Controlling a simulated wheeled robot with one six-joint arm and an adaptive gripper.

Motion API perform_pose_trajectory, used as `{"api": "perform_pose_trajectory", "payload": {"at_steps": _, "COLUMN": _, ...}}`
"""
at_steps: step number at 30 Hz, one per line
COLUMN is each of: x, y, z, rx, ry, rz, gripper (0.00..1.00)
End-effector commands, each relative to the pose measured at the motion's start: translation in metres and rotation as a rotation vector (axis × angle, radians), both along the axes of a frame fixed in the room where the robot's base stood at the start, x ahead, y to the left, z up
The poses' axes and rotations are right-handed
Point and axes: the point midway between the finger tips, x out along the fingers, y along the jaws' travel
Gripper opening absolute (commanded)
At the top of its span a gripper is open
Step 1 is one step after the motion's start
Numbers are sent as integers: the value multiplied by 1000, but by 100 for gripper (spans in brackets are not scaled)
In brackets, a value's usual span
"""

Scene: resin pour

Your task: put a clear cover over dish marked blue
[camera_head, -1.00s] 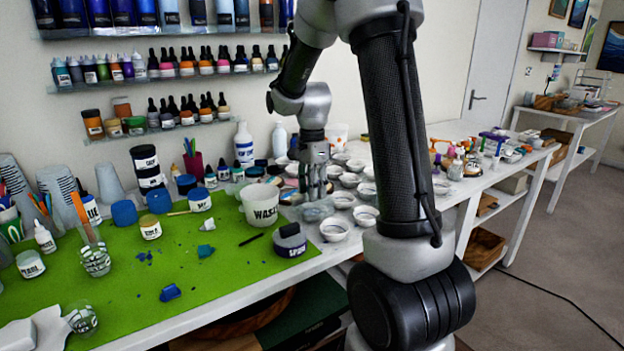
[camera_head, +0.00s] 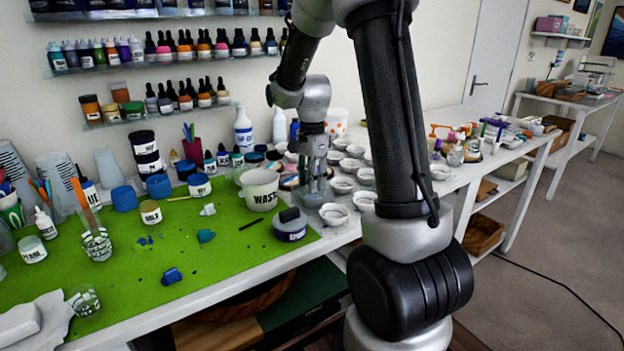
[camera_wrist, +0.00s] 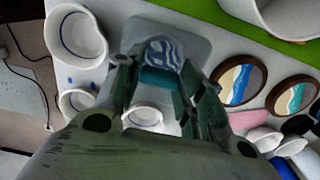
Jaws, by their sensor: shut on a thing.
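My gripper (camera_wrist: 160,75) is shut on a small piece with a blue-and-white pattern and a teal band, which looks like the knob of a clear cover. The translucent, grey-looking cover (camera_wrist: 196,45) shows beyond the fingers. In the head view my gripper (camera_head: 314,168) is above the bench among white dishes, with the clear cover (camera_head: 314,196) low beneath it. A white dish with a blue ring inside (camera_wrist: 75,33) is left of the gripper in the wrist view. Another white dish (camera_wrist: 143,116) shows between the fingers. I cannot tell which dish is the one marked blue in the head view.
A white waste cup (camera_head: 260,190) stands left of my gripper on the green mat (camera_head: 120,290). Several white dishes (camera_head: 334,214) crowd the bench around it. Two round wood-rimmed pieces (camera_wrist: 238,82) lie to the right in the wrist view. Bottles line the wall shelves.

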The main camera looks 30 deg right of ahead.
Motion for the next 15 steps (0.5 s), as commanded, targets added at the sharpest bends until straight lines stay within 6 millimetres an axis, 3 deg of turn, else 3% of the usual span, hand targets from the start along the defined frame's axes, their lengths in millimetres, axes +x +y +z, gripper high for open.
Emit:
{"api": "perform_pose_trajectory", "payload": {"at_steps": 11, "x": 0, "y": 0, "z": -2, "rx": 0, "ry": 0, "rz": 0, "gripper": 11}}
{"api": "perform_pose_trajectory", "payload": {"at_steps": 12, "x": 0, "y": 0, "z": -2, "rx": 0, "ry": 0, "rz": 0, "gripper": 40}}
{"api": "perform_pose_trajectory", "payload": {"at_steps": 15, "x": 0, "y": 0, "z": -2, "rx": 0, "ry": 0, "rz": 0, "gripper": 59}}
